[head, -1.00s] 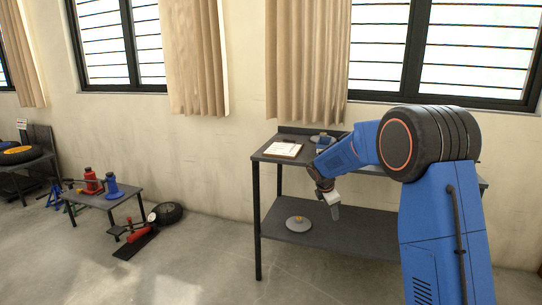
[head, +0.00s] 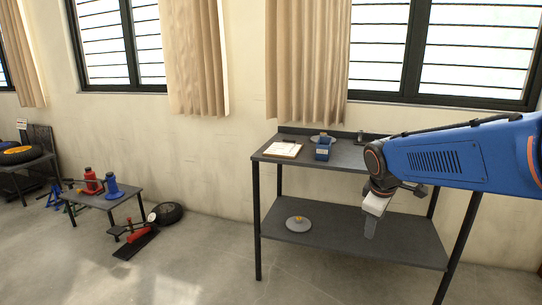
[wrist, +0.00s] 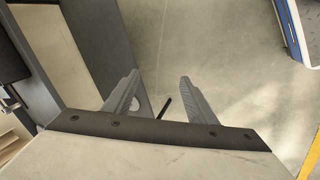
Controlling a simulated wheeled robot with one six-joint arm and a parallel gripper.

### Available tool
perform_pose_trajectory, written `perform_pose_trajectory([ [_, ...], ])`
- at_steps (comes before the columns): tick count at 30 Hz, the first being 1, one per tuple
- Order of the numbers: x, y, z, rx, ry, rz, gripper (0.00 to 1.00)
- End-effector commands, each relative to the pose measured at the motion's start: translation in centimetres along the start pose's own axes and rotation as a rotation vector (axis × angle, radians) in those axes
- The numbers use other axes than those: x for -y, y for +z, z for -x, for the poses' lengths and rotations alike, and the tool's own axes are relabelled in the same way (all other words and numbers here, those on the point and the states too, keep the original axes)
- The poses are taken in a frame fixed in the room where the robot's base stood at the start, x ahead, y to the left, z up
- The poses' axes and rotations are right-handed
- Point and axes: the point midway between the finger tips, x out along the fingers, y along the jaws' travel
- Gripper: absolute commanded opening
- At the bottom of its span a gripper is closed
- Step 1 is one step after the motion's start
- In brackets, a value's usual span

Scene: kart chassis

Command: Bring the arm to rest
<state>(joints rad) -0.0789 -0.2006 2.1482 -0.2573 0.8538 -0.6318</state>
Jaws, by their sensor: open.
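My gripper (head: 369,228) hangs from my blue arm at the right of the head view, pointing down in front of the dark two-tier workbench (head: 345,155). In the wrist view my gripper (wrist: 158,92) shows two grey fingers set well apart, with nothing between them. Concrete floor lies beyond the fingers, and a dark bench part shows beside the left one. I cannot tell how far the fingers are from the bench's lower shelf.
On the bench top are a clipboard (head: 283,149) and a blue box (head: 323,149). A low table (head: 107,199) with red and blue jacks stands left.

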Motion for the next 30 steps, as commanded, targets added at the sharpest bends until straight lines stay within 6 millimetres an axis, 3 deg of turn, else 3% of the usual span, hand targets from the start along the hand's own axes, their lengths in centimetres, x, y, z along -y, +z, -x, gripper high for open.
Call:
perform_pose_trajectory([
  [6, 4.3, 4.6, 3.0, -0.031, -0.019, -0.209, 0.52],
  [13, 9.2, 9.0, 5.1, -0.061, -0.048, -0.427, 0.52],
  [24, 17.4, 15.1, 6.3, -0.101, -0.107, -0.755, 0.52],
  [30, 19.8, 16.6, 6.2, -0.112, -0.129, -0.856, 0.52],
])
